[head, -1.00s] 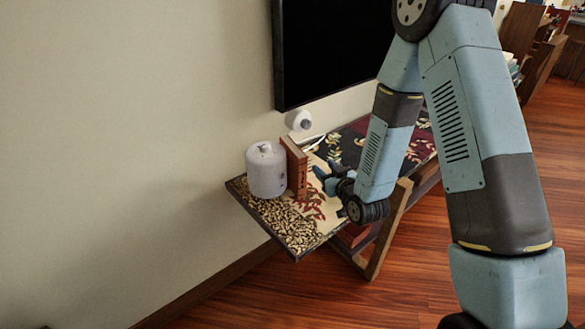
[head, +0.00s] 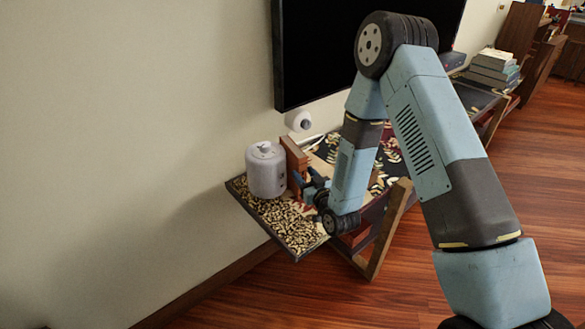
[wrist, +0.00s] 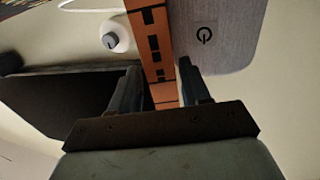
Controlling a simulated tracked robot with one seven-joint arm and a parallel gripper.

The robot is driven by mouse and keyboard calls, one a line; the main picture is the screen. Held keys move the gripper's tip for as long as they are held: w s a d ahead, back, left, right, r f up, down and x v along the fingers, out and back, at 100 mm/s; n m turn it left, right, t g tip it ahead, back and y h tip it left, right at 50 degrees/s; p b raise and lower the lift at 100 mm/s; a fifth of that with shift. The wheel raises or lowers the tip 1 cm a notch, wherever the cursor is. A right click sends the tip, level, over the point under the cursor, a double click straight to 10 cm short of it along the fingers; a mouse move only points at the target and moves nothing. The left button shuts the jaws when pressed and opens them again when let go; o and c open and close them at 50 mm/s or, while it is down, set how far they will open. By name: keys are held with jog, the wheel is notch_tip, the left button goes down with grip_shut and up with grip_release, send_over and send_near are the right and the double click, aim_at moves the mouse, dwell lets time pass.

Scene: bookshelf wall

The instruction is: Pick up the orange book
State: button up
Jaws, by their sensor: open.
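The orange book (head: 293,152) stands upright on the near end of the patterned table, close beside a pale rounded device. In the wrist view the book (wrist: 153,45) shows its orange spine with dark marks, running between my two fingers. My gripper (head: 303,184) is open at the book's near side and partly hides its lower part. In the wrist view my gripper (wrist: 158,76) has one finger on each side of the book, the right one between book and device. I cannot tell whether either finger touches the book.
The pale device (head: 266,172) stands just left of the book, with a power mark in the wrist view (wrist: 204,35). A small white round object (head: 299,121) is by the wall. A black screen (head: 340,45) hangs above the table (head: 282,224). Stacked books (head: 493,68) lie far right.

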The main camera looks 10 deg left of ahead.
aim_at(295, 162)
jog(key=shift+r+x, duration=0.2)
jog(key=shift+x, duration=1.45)
jog(key=shift+r+x, duration=0.15)
jog(key=shift+x, duration=1.5)
jog(key=shift+s+a, duration=0.1)
grip_shut()
